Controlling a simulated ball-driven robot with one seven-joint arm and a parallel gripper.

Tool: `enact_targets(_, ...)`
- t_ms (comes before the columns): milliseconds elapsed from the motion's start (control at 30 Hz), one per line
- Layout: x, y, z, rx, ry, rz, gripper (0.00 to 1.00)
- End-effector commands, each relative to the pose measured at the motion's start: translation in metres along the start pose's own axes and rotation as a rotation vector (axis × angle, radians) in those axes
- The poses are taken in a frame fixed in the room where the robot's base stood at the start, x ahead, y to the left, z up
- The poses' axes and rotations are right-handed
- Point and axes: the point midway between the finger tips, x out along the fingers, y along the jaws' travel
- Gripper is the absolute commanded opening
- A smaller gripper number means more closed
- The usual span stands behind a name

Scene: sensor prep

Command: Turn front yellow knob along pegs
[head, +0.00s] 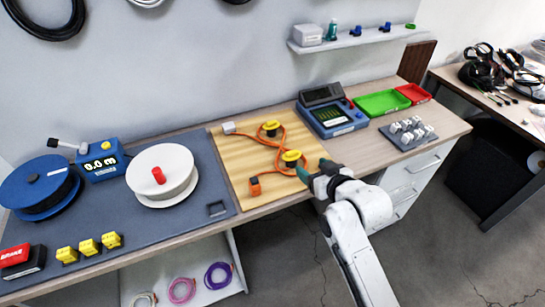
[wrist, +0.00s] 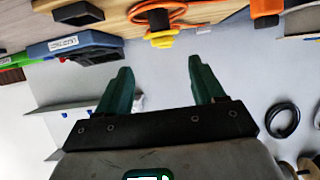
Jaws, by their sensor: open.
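The front yellow knob (head: 292,156) stands on the wooden board (head: 240,165), with an orange cable (head: 262,142) running around its base. A second yellow knob (head: 270,126) stands farther back on the board. My gripper (head: 313,169) is just right of and in front of the front knob, with its green fingers apart and empty. In the wrist view the gripper (wrist: 160,66) is open, and a yellow knob (wrist: 161,40) lies beyond the fingertips, roughly between them but apart from them. Pegs are too small to make out.
An orange connector block (head: 255,186) sits at the board's front left. A blue meter (head: 332,117) stands behind and right of my gripper, near a green tray (head: 382,103). A white-topped reel (head: 162,175) is on the grey mat at left. The bench's front edge lies under my arm.

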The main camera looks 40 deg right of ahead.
Motion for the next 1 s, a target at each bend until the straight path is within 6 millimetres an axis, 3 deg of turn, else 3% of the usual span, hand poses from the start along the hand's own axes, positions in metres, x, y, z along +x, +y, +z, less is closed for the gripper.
enact_targets(267,0.023,0.004,-0.009,0.006,0.028,0.006,0.68)
enact_targets(700,0.094,0.004,-0.011,0.006,0.026,0.006,0.68)
enact_targets(1000,0.109,0.004,-0.010,0.004,0.026,0.006,0.68)
